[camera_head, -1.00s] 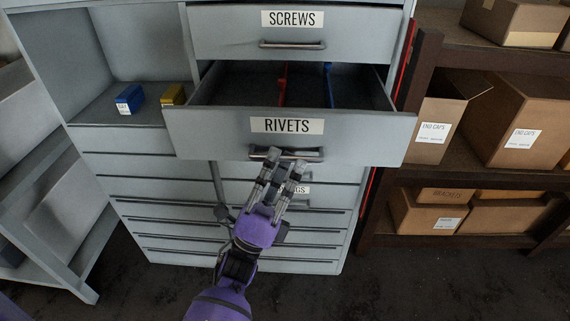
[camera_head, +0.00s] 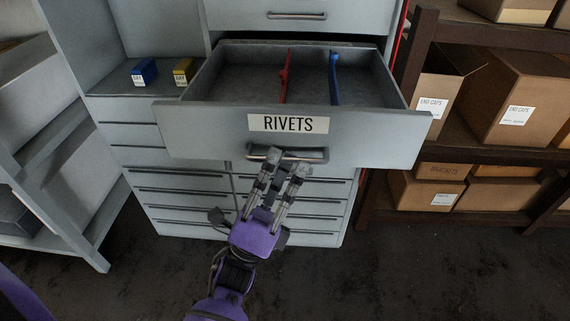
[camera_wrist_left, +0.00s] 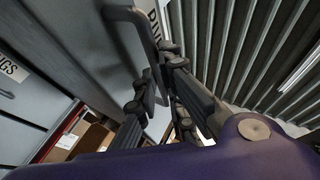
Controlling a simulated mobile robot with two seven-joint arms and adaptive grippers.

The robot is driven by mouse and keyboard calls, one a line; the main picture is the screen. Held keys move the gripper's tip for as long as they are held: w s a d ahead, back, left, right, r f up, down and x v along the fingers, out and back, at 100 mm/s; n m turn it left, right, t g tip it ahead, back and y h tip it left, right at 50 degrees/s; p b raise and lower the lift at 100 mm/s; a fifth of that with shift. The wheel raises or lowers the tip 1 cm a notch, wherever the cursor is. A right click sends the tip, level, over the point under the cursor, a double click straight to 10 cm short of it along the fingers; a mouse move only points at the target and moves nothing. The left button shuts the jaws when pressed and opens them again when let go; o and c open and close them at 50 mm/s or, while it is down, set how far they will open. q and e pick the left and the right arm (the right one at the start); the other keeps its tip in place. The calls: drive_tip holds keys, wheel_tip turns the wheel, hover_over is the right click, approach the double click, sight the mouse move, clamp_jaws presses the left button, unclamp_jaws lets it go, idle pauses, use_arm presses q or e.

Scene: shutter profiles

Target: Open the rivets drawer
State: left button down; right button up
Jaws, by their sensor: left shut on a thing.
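The rivets drawer (camera_head: 352,146) is pulled well out of the grey cabinet, with its RIVETS label on the front. Its inside shows a red divider (camera_head: 285,76) and a blue divider (camera_head: 334,78). My left gripper (camera_head: 287,160) is at the drawer's handle (camera_head: 315,155), shut on it from below and in front. In the left wrist view the fingers (camera_wrist_left: 158,88) are at the handle bar (camera_wrist_left: 135,18). My right gripper is not in view.
The closed drawer above (camera_head: 320,14) is set back. A dark shelf with cardboard boxes (camera_head: 522,115) stands at right. The floor in front is clear.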

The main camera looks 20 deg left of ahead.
use_arm(q)
drive_tip(key=c, duration=1.9)
unclamp_jaws()
drive_tip(key=shift+o, duration=0.2)
drive_tip(key=v, duration=1.2)
